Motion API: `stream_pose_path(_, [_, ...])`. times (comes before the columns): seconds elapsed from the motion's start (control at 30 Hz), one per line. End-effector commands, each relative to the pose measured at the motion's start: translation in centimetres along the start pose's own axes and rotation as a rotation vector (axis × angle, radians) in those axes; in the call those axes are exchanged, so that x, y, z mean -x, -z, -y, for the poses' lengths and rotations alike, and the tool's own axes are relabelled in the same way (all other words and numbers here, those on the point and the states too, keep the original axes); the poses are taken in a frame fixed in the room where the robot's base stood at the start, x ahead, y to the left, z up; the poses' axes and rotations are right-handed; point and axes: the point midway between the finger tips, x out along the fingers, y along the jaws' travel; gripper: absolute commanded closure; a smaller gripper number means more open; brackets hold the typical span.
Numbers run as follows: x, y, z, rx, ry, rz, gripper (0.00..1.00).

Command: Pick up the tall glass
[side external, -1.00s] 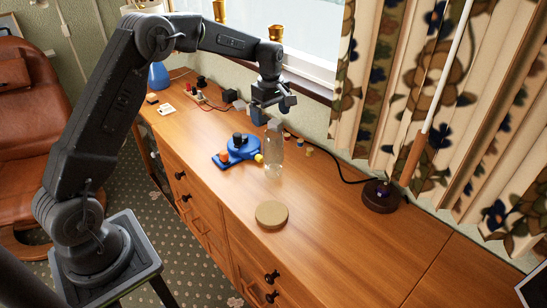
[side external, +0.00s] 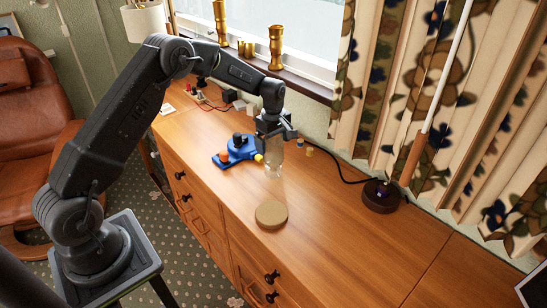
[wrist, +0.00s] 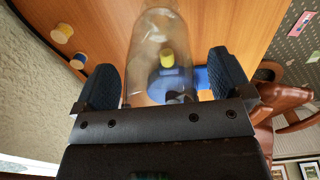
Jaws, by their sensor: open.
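The tall glass (side external: 275,166) is clear and see-through and stands upright on the wooden sideboard (side external: 330,215). In the side view my gripper (side external: 276,137) is at its upper part, pointing down, and hides its top. In the wrist view the glass (wrist: 150,40) lies between the two dark fingers of my open gripper (wrist: 164,80). A gap shows between the glass and the finger on each side, wider on the right. I cannot see contact.
A blue piece with orange, black and yellow knobs (side external: 238,152) lies left of the glass, close by. Small spools (side external: 309,153) stand to the right, and a dark round base (side external: 380,195) with a cable farther right.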

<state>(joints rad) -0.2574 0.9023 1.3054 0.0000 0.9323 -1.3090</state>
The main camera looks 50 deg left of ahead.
Motion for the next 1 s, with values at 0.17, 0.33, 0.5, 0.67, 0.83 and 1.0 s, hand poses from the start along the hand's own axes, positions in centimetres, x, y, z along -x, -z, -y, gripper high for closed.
stream_pose_path(0.17, [0.04, 0.01, 0.01, 0.000, 0.000, 0.000, 0.12])
stream_pose_path(0.33, [0.06, 0.01, 0.01, 0.000, 0.000, 0.000, 0.28])
stream_pose_path(0.5, [0.07, 0.01, 0.00, 0.000, 0.000, 0.000, 0.44])
stream_pose_path(0.67, [0.07, 0.01, 0.00, 0.000, 0.000, 0.000, 0.59])
stream_pose_path(0.83, [0.08, 0.01, 0.00, 0.000, 0.000, 0.000, 0.76])
stream_pose_path(1.0, [0.17, 0.02, -0.05, 0.000, -0.002, 0.000, 0.84])
